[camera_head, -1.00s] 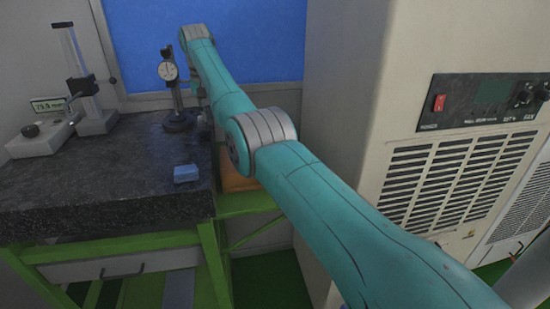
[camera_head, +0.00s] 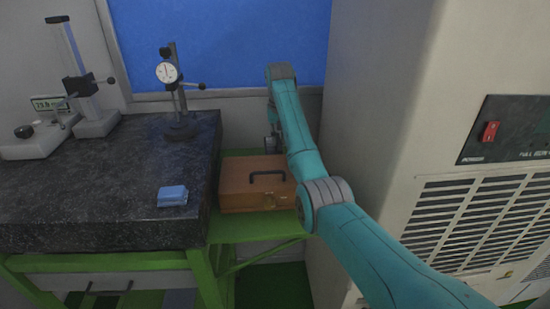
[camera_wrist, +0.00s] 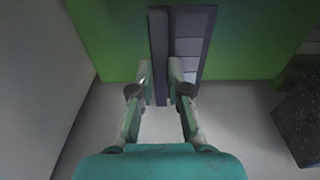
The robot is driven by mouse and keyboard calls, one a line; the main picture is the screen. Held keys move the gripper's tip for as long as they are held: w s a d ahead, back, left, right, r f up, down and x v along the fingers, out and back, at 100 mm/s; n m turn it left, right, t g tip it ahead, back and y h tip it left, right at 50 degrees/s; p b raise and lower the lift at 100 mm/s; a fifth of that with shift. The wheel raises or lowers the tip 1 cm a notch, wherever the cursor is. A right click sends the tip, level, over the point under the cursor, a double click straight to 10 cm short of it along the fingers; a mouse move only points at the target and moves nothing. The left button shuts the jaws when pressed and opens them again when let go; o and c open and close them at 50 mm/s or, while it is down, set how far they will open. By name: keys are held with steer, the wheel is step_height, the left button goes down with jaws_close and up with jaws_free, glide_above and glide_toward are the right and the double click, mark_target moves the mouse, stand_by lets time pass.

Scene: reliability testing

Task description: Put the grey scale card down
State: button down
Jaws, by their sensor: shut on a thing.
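The grey scale card (camera_wrist: 188,48) shows in the wrist view as a dark panel with lighter grey patches. A dark upright strip (camera_wrist: 159,40) runs along its left side. My gripper (camera_wrist: 160,82) is shut on the card, with the strip between its fingertips. Behind the card lies a green surface (camera_wrist: 115,40); I cannot tell whether the card touches it.
A wooden case (camera_head: 240,192) with a dark handle sits on the green stand, left of my arm. The black granite plate (camera_head: 90,215) bears a blue block (camera_head: 172,196), a dial gauge stand (camera_head: 181,125) and a height gauge (camera_head: 95,120). A beige cabinet (camera_head: 380,120) stands close on the right.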

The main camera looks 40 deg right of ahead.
steer(key=shift+f, duration=2.85)
steer(key=c, duration=1.2)
jaws_free()
steer(key=shift+f, duration=0.1)
steer(key=shift+o, duration=0.3)
